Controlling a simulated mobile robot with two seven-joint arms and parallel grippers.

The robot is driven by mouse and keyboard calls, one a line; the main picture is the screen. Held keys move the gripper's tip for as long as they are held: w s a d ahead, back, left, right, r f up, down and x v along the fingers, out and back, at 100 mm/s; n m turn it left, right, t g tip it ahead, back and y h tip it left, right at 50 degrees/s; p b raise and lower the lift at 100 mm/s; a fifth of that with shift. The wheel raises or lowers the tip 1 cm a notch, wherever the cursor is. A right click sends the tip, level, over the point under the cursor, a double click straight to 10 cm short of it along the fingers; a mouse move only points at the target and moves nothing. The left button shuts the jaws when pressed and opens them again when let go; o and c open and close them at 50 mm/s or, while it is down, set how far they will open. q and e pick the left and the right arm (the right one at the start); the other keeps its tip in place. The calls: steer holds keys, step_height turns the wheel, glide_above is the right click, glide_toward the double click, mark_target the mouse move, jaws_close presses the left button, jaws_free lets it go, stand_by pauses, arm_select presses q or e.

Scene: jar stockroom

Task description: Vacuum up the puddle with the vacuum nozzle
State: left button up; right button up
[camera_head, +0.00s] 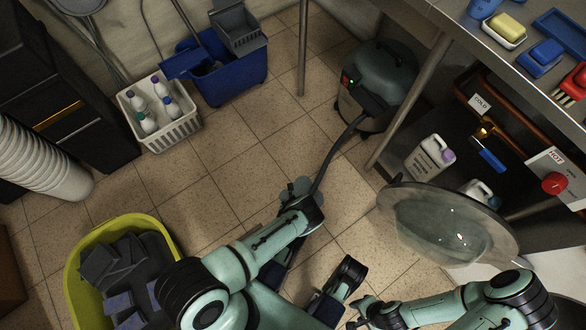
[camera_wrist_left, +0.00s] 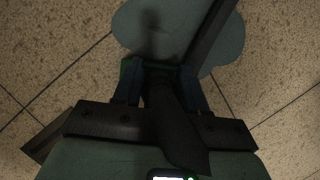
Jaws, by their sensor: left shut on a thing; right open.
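The puddle (camera_head: 301,185) is a small blue-grey patch on the floor tiles, partly hidden by my left gripper in the head view. In the left wrist view the puddle (camera_wrist_left: 135,28) is a rounded grey-green patch just beyond the fingers. My left gripper (camera_wrist_left: 160,76) is shut on the dark vacuum nozzle (camera_wrist_left: 176,120), at the near edge of the puddle in that view. I cannot tell whether the nozzle tip touches the floor. The hose (camera_head: 335,153) runs to the vacuum (camera_head: 378,85). My right gripper (camera_head: 356,312) is open and empty at the bottom.
A yellow-green tub (camera_head: 74,270) of dark blocks stands at lower left. A white bottle basket (camera_head: 180,135) and a blue mop bucket (camera_head: 235,85) stand at the back. A round glass-like disc (camera_head: 440,225) and a steel table (camera_head: 445,20) are on the right. Floor between is clear.

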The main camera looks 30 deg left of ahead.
arm_select(q)
steer(key=shift+f, duration=0.4)
